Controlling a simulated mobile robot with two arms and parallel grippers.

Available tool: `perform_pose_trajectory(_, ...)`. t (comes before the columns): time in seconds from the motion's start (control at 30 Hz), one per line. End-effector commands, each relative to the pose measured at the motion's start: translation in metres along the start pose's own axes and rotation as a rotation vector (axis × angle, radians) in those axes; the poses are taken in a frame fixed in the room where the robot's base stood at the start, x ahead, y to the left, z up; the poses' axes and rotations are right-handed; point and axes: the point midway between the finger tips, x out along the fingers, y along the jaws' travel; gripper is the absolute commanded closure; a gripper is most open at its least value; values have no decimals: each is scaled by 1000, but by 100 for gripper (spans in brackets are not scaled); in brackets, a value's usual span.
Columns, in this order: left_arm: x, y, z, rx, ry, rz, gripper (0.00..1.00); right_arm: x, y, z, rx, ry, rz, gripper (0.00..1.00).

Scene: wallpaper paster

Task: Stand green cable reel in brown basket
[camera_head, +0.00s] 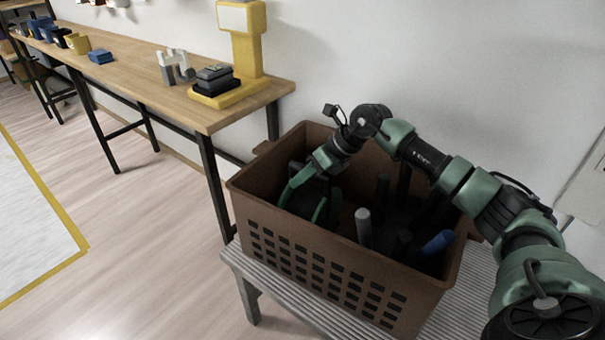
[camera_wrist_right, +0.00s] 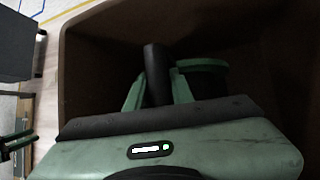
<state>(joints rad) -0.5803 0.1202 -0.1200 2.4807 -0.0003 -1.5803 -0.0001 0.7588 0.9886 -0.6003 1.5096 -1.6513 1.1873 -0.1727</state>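The brown basket (camera_head: 330,262) stands on a slatted grey bench. My right gripper (camera_head: 308,205) reaches down inside its left part, fingers pointing into the basket. Green curved parts around the fingertips seem to include the green cable reel, but it is hard to separate from my green fingers. In the right wrist view, a green curved rim (camera_wrist_right: 205,64), likely the reel's, lies just right of my fingers (camera_wrist_right: 157,82). A black cylinder (camera_wrist_right: 156,60) stands between the fingers; whether they press on it is unclear. A dark green pronged shape (camera_wrist_right: 18,140) at the left edge may be my left gripper.
Grey (camera_head: 363,228), black (camera_head: 383,190) and blue (camera_head: 437,243) rod-like things are inside the basket's middle and right. A wooden table (camera_head: 150,75) with a yellow scale-like stand (camera_head: 240,45) is to the left. The wall is close behind the basket.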

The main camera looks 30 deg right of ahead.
Motion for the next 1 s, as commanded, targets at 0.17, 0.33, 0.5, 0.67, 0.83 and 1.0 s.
perform_pose_trajectory(0.17, 0, 0, 0, 0, 0, 0, 68, 0, 0, 0, 0, 1, 1, 57)
perform_pose_trajectory(0.33, 0, 0, 0, 0, 0, 0, 68, 0, 0, 0, 0, 0, 0, 57)
perform_pose_trajectory(0.5, -2, 0, -1, 0, 0, 0, 68, -12, -1, 0, 0, 0, -3, 57)
perform_pose_trajectory(0.67, -6, 0, -2, 0, 0, 0, 68, -42, -1, 1, 0, 0, -4, 57)
perform_pose_trajectory(0.83, -10, 0, -3, 0, 0, 0, 68, -79, -1, 0, 0, 1, -4, 57)
perform_pose_trajectory(1.0, -12, 0, -5, 0, 5, 0, 68, -106, -1, 0, 1, 1, -2, 57)
